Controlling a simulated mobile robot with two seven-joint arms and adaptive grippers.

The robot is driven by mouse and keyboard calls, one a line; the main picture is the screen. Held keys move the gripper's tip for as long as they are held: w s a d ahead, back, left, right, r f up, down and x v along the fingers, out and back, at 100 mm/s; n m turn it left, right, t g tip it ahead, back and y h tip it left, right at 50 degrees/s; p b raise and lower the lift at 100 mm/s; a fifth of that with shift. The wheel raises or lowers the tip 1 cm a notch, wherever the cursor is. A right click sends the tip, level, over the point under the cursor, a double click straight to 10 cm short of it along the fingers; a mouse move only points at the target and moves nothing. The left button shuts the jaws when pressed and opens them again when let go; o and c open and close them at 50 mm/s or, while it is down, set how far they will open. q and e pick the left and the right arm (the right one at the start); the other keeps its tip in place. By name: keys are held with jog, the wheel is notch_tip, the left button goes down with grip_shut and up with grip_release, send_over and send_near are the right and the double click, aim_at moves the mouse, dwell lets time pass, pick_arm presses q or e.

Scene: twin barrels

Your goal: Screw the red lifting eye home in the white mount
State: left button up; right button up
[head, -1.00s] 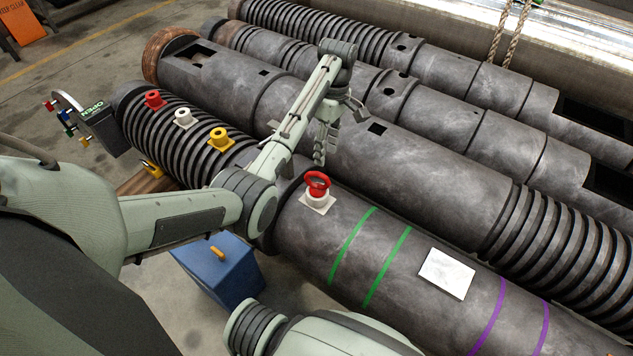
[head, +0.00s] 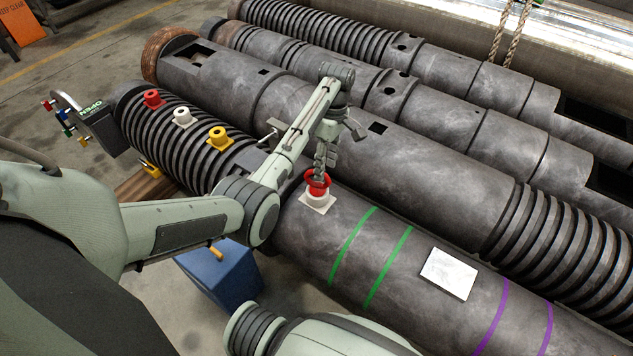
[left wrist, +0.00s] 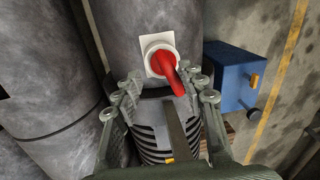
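The red lifting eye (head: 317,185) stands upright in the white mount (head: 318,203) on top of the nearest dark barrel. In the left wrist view, the eye (left wrist: 166,66) rises from the mount's white square plate (left wrist: 150,45), its ring pointing towards my gripper. My left gripper (head: 321,172) is above the eye, with its fingertips overlapping the ring in the head view. The left wrist view shows its two fingers (left wrist: 163,84) spread apart on either side of the ring's near end, with gaps visible. How deep the eye sits is hidden. My right gripper is out of view.
Red (head: 153,98), white (head: 183,117) and yellow (head: 219,138) fittings stand on the barrel's ribbed part. A blue box (head: 222,274) is on the floor beside it. A white plate (head: 448,273) lies to the right, past green bands. Other barrels lie behind.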

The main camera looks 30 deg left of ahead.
pick_arm(q)
jog(key=b, duration=0.2)
send_over(324, 189)
jog(key=shift+w+f, duration=0.25)
jog(key=shift+f, duration=0.8)
jog(key=shift+w+f, duration=0.2)
jog(key=shift+f, duration=0.8)
jog(key=shift+p, duration=0.3)
jog(key=shift+c, duration=0.6)
